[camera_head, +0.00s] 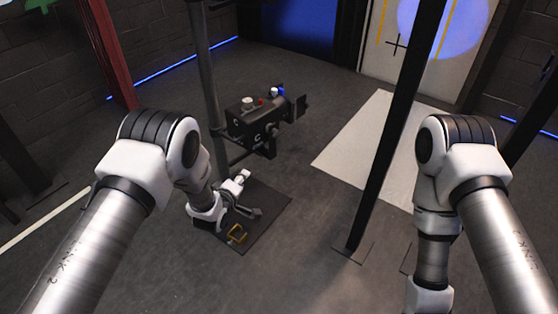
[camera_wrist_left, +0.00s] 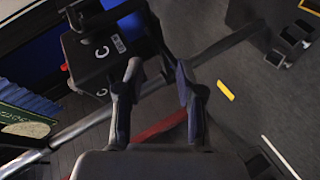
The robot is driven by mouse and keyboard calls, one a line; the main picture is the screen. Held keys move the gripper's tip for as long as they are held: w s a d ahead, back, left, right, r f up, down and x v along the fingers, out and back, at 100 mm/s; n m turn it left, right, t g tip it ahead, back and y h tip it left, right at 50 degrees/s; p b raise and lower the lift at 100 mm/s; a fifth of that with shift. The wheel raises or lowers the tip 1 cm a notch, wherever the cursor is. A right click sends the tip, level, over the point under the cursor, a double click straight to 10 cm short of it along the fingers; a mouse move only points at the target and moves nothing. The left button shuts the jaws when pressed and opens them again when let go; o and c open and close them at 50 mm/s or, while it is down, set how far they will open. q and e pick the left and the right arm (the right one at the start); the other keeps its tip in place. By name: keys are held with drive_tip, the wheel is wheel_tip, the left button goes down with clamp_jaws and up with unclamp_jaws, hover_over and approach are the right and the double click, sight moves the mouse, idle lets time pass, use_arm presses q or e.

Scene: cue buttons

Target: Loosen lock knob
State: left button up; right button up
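A black box-shaped unit (camera_head: 255,122) is mounted on a dark upright post, with a pale round knob, a small red part and a blue-and-white part on top. I cannot tell which part is the lock knob. In the left wrist view the black box (camera_wrist_left: 95,62), marked with a white letter C, is at the upper left, beyond my left finger. My left gripper (camera_wrist_left: 158,68) is open with nothing visible between its fingers. In the head view it hangs below the box, apart from it. My right gripper is out of frame; only its arm shows.
The dark post (camera_head: 207,75) stands behind my left arm. A tilted black pole (camera_head: 395,130) rises from the floor between my arms. A yellow object (camera_head: 237,234) is on the dark floor plate (camera_head: 270,208). A pale mat (camera_head: 345,150) lies right of the box.

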sight(276, 137)
use_arm(q)
drive_tip(key=w+d+r+n+t+h+b, duration=0.1)
drive_tip(key=w+d+r+b, duration=0.1)
drive_tip(key=w, duration=0.3)
drive_tip(key=w+d+r+n+t+h+b, duration=0.1)
drive_tip(key=w+d+r+b, duration=0.1)
drive_tip(key=w+d, duration=0.3)
drive_tip(key=w+d+r+n+t+h+b, duration=0.1)
drive_tip(key=w+d+b, duration=0.1)
drive_tip(key=w+d, duration=0.2)
drive_tip(key=shift+w+d+r+t, duration=0.2)
drive_tip(key=shift+w+r+t, duration=0.2)
drive_tip(key=shift+w+d+r, duration=0.1)
drive_tip(key=shift+w+r, duration=0.05)
drive_tip(key=shift+w, duration=0.05)
clamp_jaws()
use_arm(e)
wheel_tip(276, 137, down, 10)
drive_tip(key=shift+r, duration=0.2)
